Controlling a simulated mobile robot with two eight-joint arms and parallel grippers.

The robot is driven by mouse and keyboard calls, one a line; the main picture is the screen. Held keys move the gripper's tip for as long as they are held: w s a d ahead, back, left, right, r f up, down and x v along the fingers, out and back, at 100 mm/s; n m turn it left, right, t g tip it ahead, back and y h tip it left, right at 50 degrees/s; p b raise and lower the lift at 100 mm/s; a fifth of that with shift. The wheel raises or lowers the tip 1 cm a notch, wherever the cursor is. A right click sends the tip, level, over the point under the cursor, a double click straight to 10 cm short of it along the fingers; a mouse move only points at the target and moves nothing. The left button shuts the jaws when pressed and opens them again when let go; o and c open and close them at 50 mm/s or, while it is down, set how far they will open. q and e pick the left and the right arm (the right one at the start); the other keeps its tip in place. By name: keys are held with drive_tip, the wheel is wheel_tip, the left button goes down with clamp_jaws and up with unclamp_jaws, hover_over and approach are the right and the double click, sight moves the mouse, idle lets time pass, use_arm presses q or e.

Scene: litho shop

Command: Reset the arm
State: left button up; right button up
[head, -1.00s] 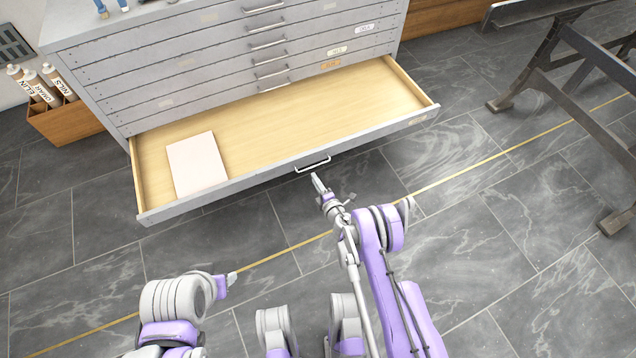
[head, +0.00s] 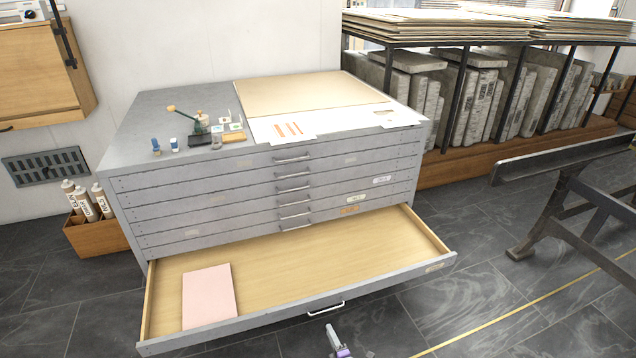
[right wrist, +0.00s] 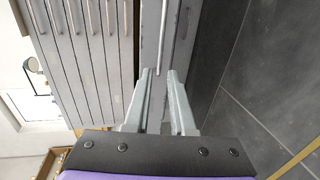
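My right gripper (head: 334,338) shows at the bottom edge of the head view, just in front of the open bottom drawer's handle (head: 326,308). In the right wrist view its two fingers (right wrist: 160,90) are apart with nothing between them. The drawer handle (right wrist: 163,40) lies beyond the fingertips, and I see no grip on it. The bottom drawer (head: 390,282) of the grey flat-file cabinet (head: 125,190) is pulled out. A pink sheet or pad (head: 208,296) lies at its left end. My left gripper is not in view.
The cabinet top holds small bottles and tools (head: 200,128), a tan board (head: 310,93) and white sheets. A box of rolled tubes (head: 92,235) stands at left. A dark metal stand (head: 560,190) is at right. Stone slabs (head: 480,105) fill a rack behind. Floor at front right is clear.

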drive_tip(key=w+d+r+m+g+h, duration=0.1)
drive_tip(key=d+r+m+h, duration=0.3)
drive_tip(key=r, duration=0.8)
drive_tip(key=w+d+r+m+h, duration=0.15)
drive_tip(key=d+r+m, duration=0.45)
drive_tip(key=r, duration=0.6)
drive_tip(key=s+d+r+m+g+h, duration=0.25)
drive_tip(key=s+d+r+m, duration=0.2)
drive_tip(key=s+r, duration=0.5)
drive_tip(key=s+a+f+m+g+y, duration=0.1)
drive_tip(key=s+a+m+g+y, duration=0.2)
drive_tip(key=s, duration=1.4)
drive_tip(key=s+a+m+g, duration=0.1)
drive_tip(key=s+m+g, duration=0.3)
drive_tip(key=s, duration=1.3)
use_arm(q)
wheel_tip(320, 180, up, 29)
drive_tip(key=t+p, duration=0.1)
drive_tip(key=p, duration=2.4)
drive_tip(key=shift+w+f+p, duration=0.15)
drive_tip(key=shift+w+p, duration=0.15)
drive_tip(key=shift+p, duration=0.1)
use_arm(e)
wheel_tip(320, 180, up, 28)
drive_tip(key=w, duration=0.1)
drive_tip(key=shift+w+d+r+t, duration=0.2)
drive_tip(key=shift+w+r+t, duration=0.05)
drive_tip(key=shift+t, duration=0.2)
